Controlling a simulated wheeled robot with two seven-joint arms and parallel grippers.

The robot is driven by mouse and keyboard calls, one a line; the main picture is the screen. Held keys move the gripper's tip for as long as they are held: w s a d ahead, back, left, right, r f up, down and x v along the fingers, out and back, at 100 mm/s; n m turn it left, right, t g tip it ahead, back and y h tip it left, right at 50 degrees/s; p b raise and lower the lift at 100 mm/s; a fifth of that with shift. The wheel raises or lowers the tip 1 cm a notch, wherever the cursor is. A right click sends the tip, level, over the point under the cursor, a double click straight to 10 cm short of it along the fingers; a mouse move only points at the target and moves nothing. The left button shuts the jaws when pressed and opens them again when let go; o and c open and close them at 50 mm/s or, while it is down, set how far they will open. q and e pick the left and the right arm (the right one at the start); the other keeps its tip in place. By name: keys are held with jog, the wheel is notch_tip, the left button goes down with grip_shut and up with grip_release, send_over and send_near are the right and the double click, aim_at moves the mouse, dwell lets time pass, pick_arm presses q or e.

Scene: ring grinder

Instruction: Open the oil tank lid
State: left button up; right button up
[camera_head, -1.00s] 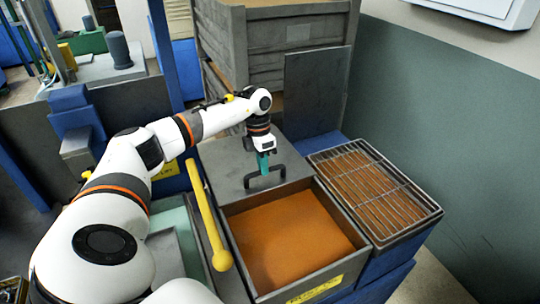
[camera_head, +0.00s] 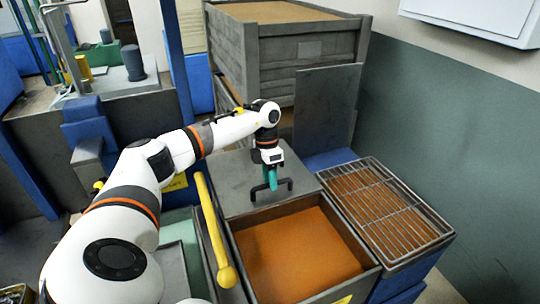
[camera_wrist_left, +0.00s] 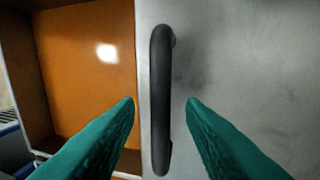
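The grey oil tank lid (camera_head: 228,178) lies flat at the back of the tank, and orange oil (camera_head: 300,255) shows in front of it. The black handle (camera_head: 288,186) stands near the lid's front edge. My left gripper (camera_head: 271,182) is at the handle, pointing down. In the left wrist view, the green fingers of my left gripper (camera_wrist_left: 160,102) are open on either side of the handle (camera_wrist_left: 160,70), with visible gaps. The lid (camera_wrist_left: 235,50) and the oil (camera_wrist_left: 88,70) show there too. My right gripper is not in view.
A metal grate (camera_head: 385,210) sits to the right of the tank. A yellow bar with a round end (camera_head: 212,230) runs along the left side. A grey upright panel (camera_head: 328,108) and a large grey crate (camera_head: 285,62) stand behind the lid.

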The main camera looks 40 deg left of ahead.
pick_arm(q)
notch_tip(320, 180, up, 12)
jog(key=a+b, duration=0.2)
jog(key=shift+w+f, duration=0.15)
jog(key=shift+w, duration=0.25)
jog(key=shift+f, duration=0.15)
